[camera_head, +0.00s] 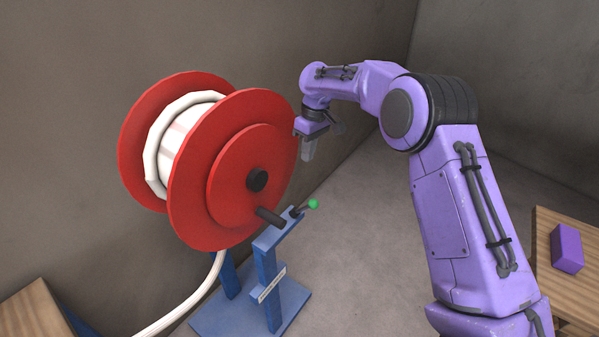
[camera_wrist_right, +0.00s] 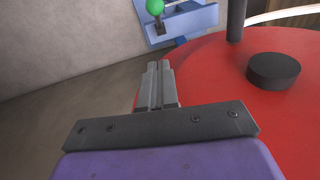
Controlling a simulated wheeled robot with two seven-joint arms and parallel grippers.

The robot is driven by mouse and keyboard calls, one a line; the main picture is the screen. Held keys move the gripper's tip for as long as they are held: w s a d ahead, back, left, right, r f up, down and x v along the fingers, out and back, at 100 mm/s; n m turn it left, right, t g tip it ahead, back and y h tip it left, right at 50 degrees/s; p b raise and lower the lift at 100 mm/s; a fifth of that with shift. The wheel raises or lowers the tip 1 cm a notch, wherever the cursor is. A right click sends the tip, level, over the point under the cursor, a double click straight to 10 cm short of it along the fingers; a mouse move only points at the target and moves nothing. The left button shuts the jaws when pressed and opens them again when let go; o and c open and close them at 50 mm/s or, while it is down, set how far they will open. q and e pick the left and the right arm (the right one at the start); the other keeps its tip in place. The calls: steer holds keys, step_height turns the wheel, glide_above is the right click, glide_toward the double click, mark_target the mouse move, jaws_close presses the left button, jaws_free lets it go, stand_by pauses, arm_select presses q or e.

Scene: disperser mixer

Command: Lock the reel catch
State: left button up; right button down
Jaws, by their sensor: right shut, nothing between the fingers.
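The red reel (camera_head: 235,170) stands on a blue stand (camera_head: 262,285) at the left of the head view, with a white hose wound on it. The catch is a short lever with a green knob (camera_head: 313,204) on the top of the stand, beside the reel's lower right rim. The green knob also shows in the right wrist view (camera_wrist_right: 155,6). My right gripper (camera_head: 308,150) is shut and empty, pointing down beside the reel's right edge, above and apart from the green knob. In the right wrist view its fingers (camera_wrist_right: 158,85) are together. My left gripper is not in view.
A dark crank handle (camera_head: 271,217) sticks out from the reel's face near the catch. A black hub (camera_head: 257,180) is at its middle. A wooden table (camera_head: 550,225) with a purple block (camera_head: 567,248) stands at the right. Grey floor between is clear.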

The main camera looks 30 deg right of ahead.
steer(key=f+p, duration=0.1)
steer(key=f, duration=0.2)
steer(key=s+f+p, duration=0.1)
steer(key=f, duration=0.3)
steer(key=s+f+p, duration=0.1)
steer(key=f, duration=0.3)
steer(key=shift+s+a, duration=0.2)
steer(key=shift+s, duration=0.05)
steer(key=shift+s+f, duration=0.2)
steer(key=shift+w+f, duration=0.3)
steer(key=shift+f, duration=0.1)
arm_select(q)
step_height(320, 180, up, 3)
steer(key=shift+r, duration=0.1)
arm_select(e)
steer(key=shift+r, duration=0.1)
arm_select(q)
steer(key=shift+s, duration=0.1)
arm_select(e)
steer(key=shift+s, duration=0.15)
